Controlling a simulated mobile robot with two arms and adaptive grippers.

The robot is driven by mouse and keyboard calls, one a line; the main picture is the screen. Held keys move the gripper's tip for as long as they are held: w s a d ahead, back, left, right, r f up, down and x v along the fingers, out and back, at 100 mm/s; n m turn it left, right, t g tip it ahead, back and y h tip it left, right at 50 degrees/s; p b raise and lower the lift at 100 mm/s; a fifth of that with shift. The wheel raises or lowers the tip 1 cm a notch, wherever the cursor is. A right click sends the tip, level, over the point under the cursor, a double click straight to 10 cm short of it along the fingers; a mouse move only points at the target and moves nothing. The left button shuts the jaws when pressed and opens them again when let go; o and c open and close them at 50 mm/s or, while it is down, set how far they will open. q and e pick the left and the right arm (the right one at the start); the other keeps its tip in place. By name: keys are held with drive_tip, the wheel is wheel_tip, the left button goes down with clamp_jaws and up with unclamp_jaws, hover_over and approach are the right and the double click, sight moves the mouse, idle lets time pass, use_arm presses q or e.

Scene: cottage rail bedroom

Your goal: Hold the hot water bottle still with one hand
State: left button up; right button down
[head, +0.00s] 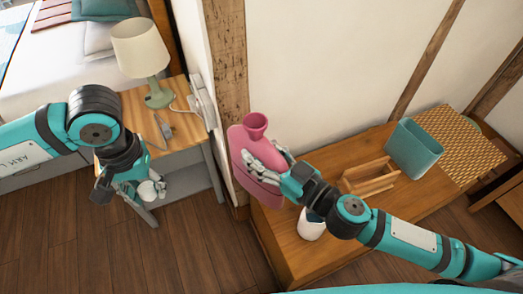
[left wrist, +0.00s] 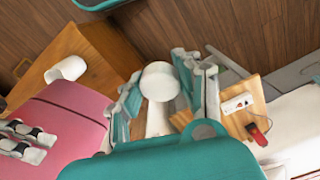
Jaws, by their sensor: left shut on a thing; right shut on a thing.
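The pink hot water bottle (head: 240,146) is upright, tilted a little, at the left end of the wooden desk, with its flared mouth on top. My right gripper (head: 265,170) is shut on its body. Whether its base touches the desk is hidden. The bottle also shows at the left of the left wrist view (left wrist: 65,108), with my right gripper's fingers across it. My left gripper (head: 147,188) is apart from the bottle, to its left, above the floor near the nightstand. It is shut on a white round-topped object (left wrist: 160,82), whose kind I cannot tell.
A white cup (head: 311,228) stands on the desk (head: 290,258) below my right arm. A wooden rack (head: 368,180), teal bin (head: 414,150) and woven mat (head: 465,150) lie further right. A lamp (head: 140,48) stands on the nightstand (head: 185,135). A timber post (head: 228,75) rises behind the bottle.

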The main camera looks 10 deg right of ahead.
use_arm(q)
drive_tip(key=w+d+r+m+t+h, duration=0.1)
drive_tip(key=w+d+r+m, duration=0.2)
drive_tip(key=w+d+r, duration=0.6)
wheel_tip(320, 180, up, 10)
drive_tip(key=m+h, duration=0.1)
drive_tip(key=m, duration=0.4)
hover_over(250, 136)
drive_tip(key=w+d, duration=0.1)
drive_tip(key=shift+w+d, duration=0.1)
drive_tip(key=shift+f, duration=0.2)
drive_tip(key=shift+f, duration=1.9)
drive_tip(key=shift+f, duration=0.9)
